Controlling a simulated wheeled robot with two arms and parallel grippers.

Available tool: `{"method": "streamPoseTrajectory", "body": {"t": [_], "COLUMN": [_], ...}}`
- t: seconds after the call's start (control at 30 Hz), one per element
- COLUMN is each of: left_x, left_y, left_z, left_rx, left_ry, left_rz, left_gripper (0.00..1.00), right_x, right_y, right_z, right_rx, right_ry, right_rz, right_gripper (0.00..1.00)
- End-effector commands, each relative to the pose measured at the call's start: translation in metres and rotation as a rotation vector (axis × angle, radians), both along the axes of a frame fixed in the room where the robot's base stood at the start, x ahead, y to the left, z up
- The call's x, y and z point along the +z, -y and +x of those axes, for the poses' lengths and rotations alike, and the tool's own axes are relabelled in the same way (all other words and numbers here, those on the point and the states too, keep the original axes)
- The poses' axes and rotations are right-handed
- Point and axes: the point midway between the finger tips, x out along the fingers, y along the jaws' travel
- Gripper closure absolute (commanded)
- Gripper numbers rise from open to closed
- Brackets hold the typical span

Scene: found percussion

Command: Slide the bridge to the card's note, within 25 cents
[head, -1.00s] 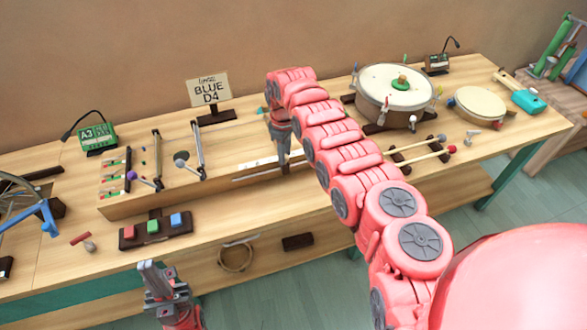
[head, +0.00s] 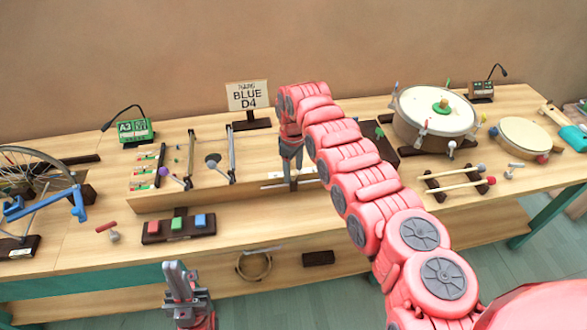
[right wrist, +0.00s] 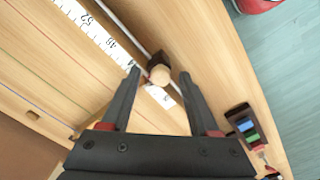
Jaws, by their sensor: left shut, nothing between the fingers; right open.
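The card (head: 247,95) reads BLUE D4 and stands behind the long wooden string box (head: 240,192). In the right wrist view, red, green and blue strings (right wrist: 22,97) run along the box beside a white ruler strip (right wrist: 92,32). A dark block with a round wooden knob (right wrist: 160,75), seemingly the bridge's handle, sits on a rail by the ruler. My right gripper (head: 292,185) is over the box, open, its fingertips (right wrist: 160,72) on either side of the knob; contact is not clear. In the head view my arm hides part of the box. My left gripper (head: 178,268) is shut and empty before the table.
A green tuner (head: 135,130) showing A3 stands behind the box's left end. A dark stand with red, green and blue buttons (head: 178,223) is in front. Mallets (head: 458,187) and a large drum (head: 435,115) lie to the right; a wheel (head: 35,165) is at left.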

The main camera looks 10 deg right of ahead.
Motion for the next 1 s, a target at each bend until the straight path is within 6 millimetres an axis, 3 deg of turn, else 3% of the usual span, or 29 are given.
{"method": "streamPoseTrajectory", "body": {"t": [0.27, 0.7, 0.9, 1.0], "left_x": [-0.004, -0.026, -0.021, -0.005], "left_y": [0.0, 0.0, 0.0, 0.0], "left_z": [0.0, 0.0, 0.0, 0.0], "left_rx": [0.0, 0.0, 0.0, 0.0], "left_ry": [0.0, 0.0, 0.0, 0.0], "left_rz": [0.0, 0.0, 0.0, 0.0], "left_gripper": [1.0, 1.0, 1.0, 1.0], "right_x": [0.012, 0.116, 0.15, 0.167], "right_y": [0.001, 0.0, -0.003, -0.002], "right_z": [0.001, 0.0, 0.0, 0.001], "right_rx": [-0.002, 0.0, 0.002, 0.003], "right_ry": [0.001, 0.003, 0.003, 0.004], "right_rz": [0.0, -0.001, 0.002, 0.001], "right_gripper": [0.39, 0.39, 0.39, 0.39]}}
